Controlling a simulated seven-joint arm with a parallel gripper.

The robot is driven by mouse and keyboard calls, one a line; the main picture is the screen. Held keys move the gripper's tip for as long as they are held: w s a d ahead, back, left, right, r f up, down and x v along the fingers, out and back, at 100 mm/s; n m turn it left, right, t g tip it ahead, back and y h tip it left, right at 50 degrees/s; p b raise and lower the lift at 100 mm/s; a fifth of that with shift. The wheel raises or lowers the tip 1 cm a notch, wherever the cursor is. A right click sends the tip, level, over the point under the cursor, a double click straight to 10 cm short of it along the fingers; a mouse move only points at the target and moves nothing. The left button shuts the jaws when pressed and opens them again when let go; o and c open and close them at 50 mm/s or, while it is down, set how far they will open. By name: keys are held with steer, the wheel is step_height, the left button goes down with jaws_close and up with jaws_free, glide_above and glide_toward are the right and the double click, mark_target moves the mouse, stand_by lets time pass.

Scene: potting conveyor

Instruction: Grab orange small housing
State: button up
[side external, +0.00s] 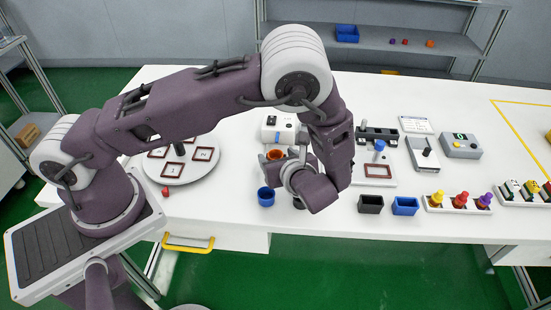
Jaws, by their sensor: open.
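A small orange piece (274,154), likely the orange small housing, sits at the front of a white machine, just left of my wrist. Its lower edge is partly hidden, and I cannot tell its exact shape. My gripper (298,203) points down over the table, mostly hidden behind my own wrist. It is in front of and to the right of the orange piece. A small blue cup (265,197) stands just left of my gripper. I see nothing held in the jaws, though the view between them is blocked.
The white machine (278,128) stands behind my wrist. A round turntable (205,170) with framed slots is at left. A black bin (370,204) and blue bin (405,206) stand at right, with a rack of coloured knobs (458,204) beyond. The table's front edge is close.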

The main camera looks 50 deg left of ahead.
steer(key=shift+w+a+f, duration=0.1)
steer(key=shift+a, duration=0.1)
jaws_close()
